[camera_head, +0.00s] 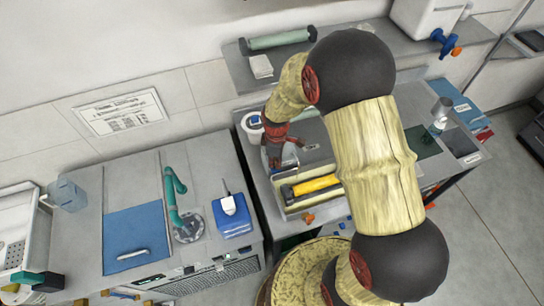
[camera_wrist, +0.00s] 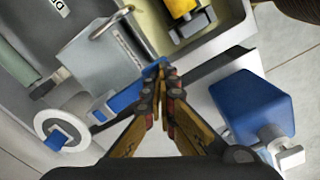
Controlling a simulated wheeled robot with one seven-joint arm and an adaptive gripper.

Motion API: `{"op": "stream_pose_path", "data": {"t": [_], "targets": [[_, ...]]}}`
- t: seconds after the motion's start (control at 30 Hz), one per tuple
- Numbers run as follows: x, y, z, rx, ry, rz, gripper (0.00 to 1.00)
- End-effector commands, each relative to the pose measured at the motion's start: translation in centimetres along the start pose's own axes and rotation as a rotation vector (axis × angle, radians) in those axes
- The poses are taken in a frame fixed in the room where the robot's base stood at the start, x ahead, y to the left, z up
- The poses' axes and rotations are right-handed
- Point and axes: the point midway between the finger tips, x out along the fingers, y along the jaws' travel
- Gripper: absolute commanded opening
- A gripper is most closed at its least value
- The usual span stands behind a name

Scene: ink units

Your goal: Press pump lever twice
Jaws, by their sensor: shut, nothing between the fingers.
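In the wrist view, a blue bar (camera_wrist: 125,98), which looks like a lever, lies beside a grey box-shaped unit (camera_wrist: 105,58). A small blue patch also shows right at my fingertips. Whether the two are one part is hidden by the fingers. My gripper (camera_wrist: 163,72) is shut and empty, its tips close to the blue patch; I cannot tell if they touch. In the head view my gripper (camera_head: 286,160) hangs over the left end of the middle bench, and the lever cannot be made out there.
A white round part with a blue centre (camera_wrist: 62,132) is left of my fingers. A blue container (camera_wrist: 253,105) with a white spout is to the right; it also shows in the head view (camera_head: 232,226). A tray (camera_wrist: 222,42) holds a yellow tool (camera_head: 314,185). A gap separates the benches.

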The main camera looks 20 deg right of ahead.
Motion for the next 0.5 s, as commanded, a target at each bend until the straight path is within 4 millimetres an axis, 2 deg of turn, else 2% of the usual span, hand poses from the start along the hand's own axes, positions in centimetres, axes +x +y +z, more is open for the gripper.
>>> {"op": "stream_pose_path", "data": {"t": [0.27,0.5], "targets": [[0.33,-0.01,-0.01,0.000,0.000,0.000,0.00],[-0.45,0.00,-0.01,0.000,0.000,0.000,0.00]]}}
